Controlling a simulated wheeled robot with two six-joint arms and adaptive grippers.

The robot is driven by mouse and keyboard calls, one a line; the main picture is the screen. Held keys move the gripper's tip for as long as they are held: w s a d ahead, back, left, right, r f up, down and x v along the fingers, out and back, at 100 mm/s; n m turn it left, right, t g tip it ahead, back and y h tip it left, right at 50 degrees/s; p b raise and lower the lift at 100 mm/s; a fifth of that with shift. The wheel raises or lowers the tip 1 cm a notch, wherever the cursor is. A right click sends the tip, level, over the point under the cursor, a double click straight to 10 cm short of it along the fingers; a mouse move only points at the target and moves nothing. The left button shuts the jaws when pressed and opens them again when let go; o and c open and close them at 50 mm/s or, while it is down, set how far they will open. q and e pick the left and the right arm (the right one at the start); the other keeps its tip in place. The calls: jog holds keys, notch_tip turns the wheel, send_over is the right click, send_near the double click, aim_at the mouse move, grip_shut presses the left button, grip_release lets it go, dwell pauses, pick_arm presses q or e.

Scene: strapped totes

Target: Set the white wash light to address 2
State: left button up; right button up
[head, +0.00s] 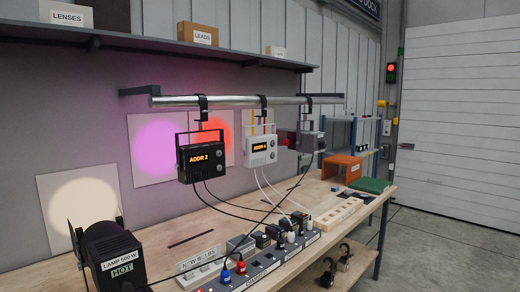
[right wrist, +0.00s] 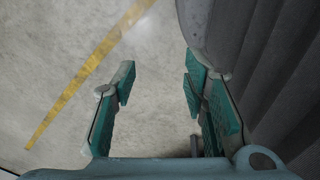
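The white wash light (head: 260,148) hangs from a horizontal bar (head: 230,101) in the middle of the head view. Its small orange display starts with ADDR; the digit is too small to read surely. Round knobs or buttons sit right of the display. A black light (head: 202,160) hangs to its left and reads ADDR 2. A darker light (head: 312,141) hangs to its right. My right gripper (right wrist: 158,85) shows in the right wrist view, open and empty above the bare floor, away from the lights. My left gripper is in neither view.
The wooden bench (head: 180,240) holds a power strip (head: 262,262) with several plugs, a hot lamp (head: 108,260) at front left and an orange stand (head: 342,168). Cables hang from the lights to the bench. A shelf (head: 150,42) runs above. Floor on the right is clear.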

jog(key=shift+w+d, duration=0.1)
jog(key=shift+w, duration=0.25)
jog(key=shift+s, duration=0.1)
jog(key=shift+c, duration=0.2)
grip_shut()
dwell(1.0)
